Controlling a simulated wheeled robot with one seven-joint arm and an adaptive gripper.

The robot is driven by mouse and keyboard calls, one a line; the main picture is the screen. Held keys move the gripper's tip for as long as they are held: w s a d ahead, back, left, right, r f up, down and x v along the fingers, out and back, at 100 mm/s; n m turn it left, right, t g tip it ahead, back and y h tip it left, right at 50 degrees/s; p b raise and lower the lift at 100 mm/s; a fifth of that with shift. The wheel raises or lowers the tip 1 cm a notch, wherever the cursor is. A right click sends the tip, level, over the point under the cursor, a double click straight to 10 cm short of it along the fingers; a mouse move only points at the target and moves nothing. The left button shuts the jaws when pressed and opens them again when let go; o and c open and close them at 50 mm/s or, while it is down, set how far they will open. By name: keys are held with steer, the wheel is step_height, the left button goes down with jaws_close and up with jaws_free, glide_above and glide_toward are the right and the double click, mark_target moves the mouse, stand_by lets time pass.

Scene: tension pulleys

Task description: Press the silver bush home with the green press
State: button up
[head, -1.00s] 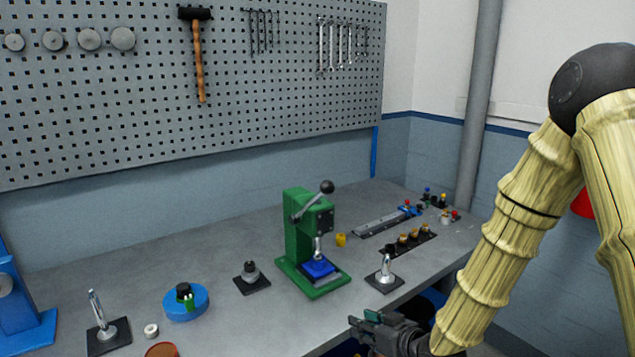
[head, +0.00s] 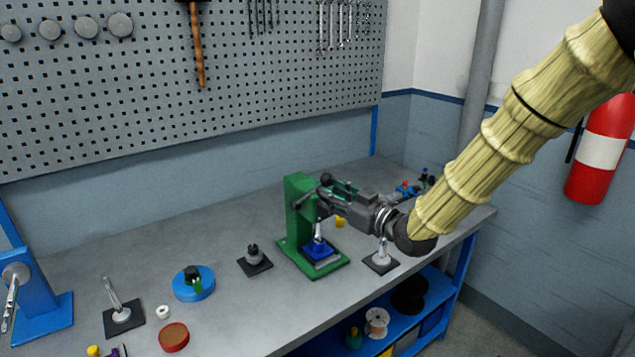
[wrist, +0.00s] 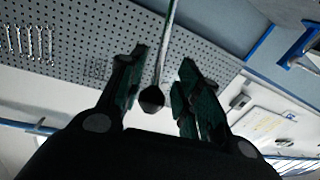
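The green press (head: 298,215) stands on the bench with a blue block (head: 320,252) on its base. A silver upright part shows above the block; I cannot tell whether it is the ram or the silver bush. The press lever ends in a black knob (head: 326,179) and points up. My gripper (head: 328,192) is at the lever's end, reaching in from the right. In the wrist view its fingers (wrist: 162,60) are apart, with the lever's knob (wrist: 151,99) and rod between them. Neither finger visibly touches the knob.
A silver post on a black plate (head: 381,264) stands right of the press, below my arm. A dark fixture (head: 254,258), a blue round holder (head: 193,284) and a red-rimmed dish (head: 173,337) stand to the left. The pegboard wall (head: 200,110) is behind.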

mark_target(310, 194)
steer(key=shift+p+x, duration=0.85)
steer(key=shift+x, duration=1.8)
jaws_close()
